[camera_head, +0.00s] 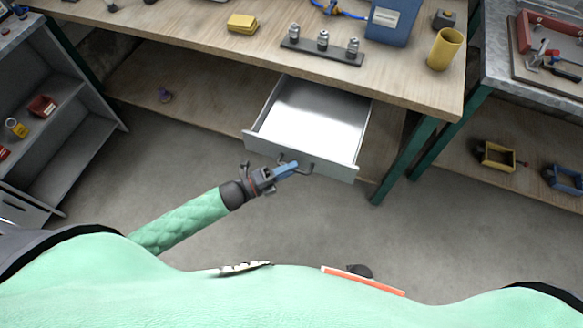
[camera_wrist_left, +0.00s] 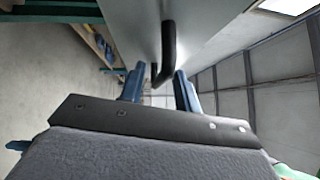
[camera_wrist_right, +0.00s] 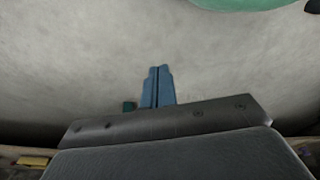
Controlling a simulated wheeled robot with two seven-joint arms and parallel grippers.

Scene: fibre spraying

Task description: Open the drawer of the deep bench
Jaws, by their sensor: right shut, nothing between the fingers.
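The drawer (camera_head: 308,112) of the wooden-topped bench (camera_head: 200,50) is pulled well out, and its white inside looks empty. Its dark bar handle (camera_head: 312,165) is on the grey front panel; the handle also shows in the left wrist view (camera_wrist_left: 168,45). My left gripper (camera_head: 290,168) is at the left part of the handle. In the left wrist view its blue fingers stand apart with the handle's end between them, with gaps visible; contact cannot be told. My right gripper (camera_wrist_right: 158,88) is shut and empty over bare floor, outside the head view.
On the bench top are a rack with metal canisters (camera_head: 322,48), a yellow block (camera_head: 242,24), a blue container (camera_head: 392,20) and a yellow cup (camera_head: 444,48). A grey shelf unit (camera_head: 75,140) stands left. Green bench legs (camera_head: 403,160) stand right of the drawer. The floor in front is clear.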

